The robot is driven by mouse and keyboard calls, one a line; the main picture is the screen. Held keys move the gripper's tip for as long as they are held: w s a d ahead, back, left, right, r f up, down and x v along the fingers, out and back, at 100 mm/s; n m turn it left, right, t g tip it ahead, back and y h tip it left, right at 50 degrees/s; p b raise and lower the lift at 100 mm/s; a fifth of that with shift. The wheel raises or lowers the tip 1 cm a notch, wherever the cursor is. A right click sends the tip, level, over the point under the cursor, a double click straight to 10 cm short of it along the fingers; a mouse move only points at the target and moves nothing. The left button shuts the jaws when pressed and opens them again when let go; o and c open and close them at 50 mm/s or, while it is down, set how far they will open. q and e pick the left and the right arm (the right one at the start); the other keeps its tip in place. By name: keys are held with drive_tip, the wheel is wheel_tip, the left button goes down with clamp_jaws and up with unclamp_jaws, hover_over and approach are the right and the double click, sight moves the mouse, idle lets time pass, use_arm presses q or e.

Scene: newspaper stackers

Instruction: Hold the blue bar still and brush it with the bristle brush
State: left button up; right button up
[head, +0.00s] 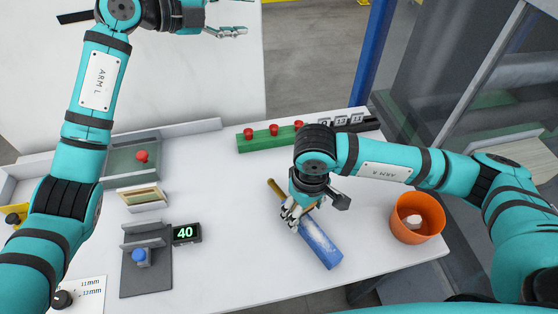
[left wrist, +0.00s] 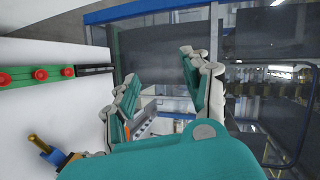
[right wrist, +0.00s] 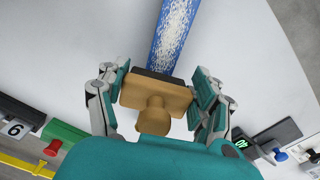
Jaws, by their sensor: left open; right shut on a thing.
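The blue bar (head: 322,246) lies slanted on the white table in the head view, with a brass-coloured end (head: 274,187) pointing up-left. In the right wrist view the bar (right wrist: 176,35) has pale speckled marks along it. My right gripper (head: 295,213) is shut on the brush, a wooden block with a knob (right wrist: 155,102). Its dark bristle edge (right wrist: 158,77) is against or just over the bar; contact is not clear. The head view mostly hides the brush. My left gripper (head: 228,32) is open and empty, high beyond the table's far side; its spread fingers show in the left wrist view (left wrist: 158,68).
An orange bin (head: 405,230) with a white thing inside stands right of the bar. A green block with red knobs (head: 258,143) and number counters (head: 345,124) are behind. A display reading 40 (head: 186,233) and a grey fixture (head: 135,278) stand left. The table between is clear.

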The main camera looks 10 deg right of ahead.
use_arm(q)
drive_tip(key=s+d+f+m+g+y, duration=0.1)
drive_tip(key=s+d+f+g+y, duration=0.2)
drive_tip(key=s+d+f, duration=0.4)
drive_tip(key=g+y, duration=0.3)
drive_tip(key=y, duration=0.7)
hover_over(279, 190)
wheel_tip(279, 190, down, 19)
drive_tip(key=shift+m, duration=0.3)
wheel_tip(279, 190, down, 11)
drive_tip(key=shift+f, duration=0.1)
clamp_jaws()
